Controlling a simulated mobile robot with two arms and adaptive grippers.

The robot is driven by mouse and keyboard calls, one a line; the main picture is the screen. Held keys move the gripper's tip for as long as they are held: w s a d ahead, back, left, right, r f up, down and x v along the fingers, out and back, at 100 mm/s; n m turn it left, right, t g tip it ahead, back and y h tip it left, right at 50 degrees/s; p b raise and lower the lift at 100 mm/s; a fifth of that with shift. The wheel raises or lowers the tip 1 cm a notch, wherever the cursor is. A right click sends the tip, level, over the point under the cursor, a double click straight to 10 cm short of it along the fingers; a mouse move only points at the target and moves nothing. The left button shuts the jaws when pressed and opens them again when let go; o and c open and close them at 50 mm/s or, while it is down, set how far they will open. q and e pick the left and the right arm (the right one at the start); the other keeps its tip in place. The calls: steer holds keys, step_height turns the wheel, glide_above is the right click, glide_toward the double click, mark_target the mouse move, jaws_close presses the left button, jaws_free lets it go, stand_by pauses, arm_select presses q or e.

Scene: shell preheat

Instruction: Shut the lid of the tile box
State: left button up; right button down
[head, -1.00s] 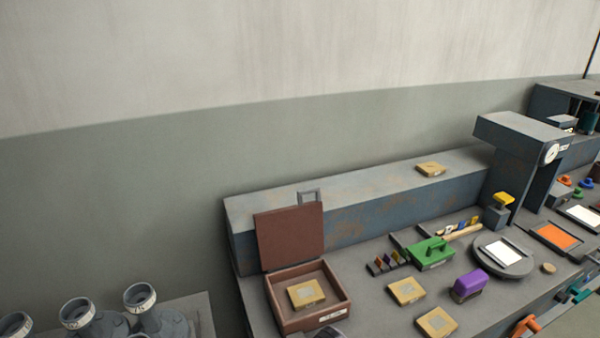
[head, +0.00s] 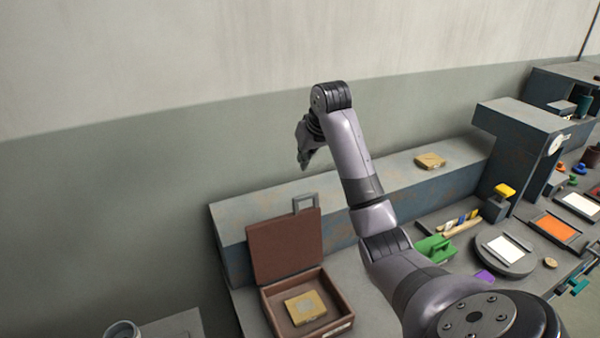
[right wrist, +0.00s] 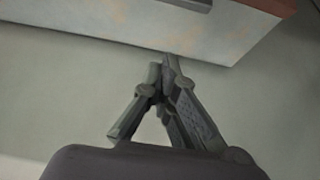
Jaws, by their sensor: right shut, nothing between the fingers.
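The tile box (head: 341,308) is a brown open box on the grey bench, with one yellowish tile (head: 305,307) lying inside. My left gripper is not in view.
A blue-grey ledge (head: 390,185) runs behind the box, with a tile (head: 430,161) on it. My right arm hides part of the bench. A green block (head: 434,249), round plate (head: 503,255) and press (head: 520,140) stand to the right.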

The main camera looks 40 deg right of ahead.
steer(key=s+p+x, duration=0.1)
steer(key=p+x, duration=0.3)
steer(key=x, duration=0.5)
steer(key=s+p, duration=0.1)
steer(key=s+a+p, duration=0.1)
steer(key=s, duration=0.1)
steer(key=shift+s+a, duration=0.1)
steer(key=shift+a, duration=0.15)
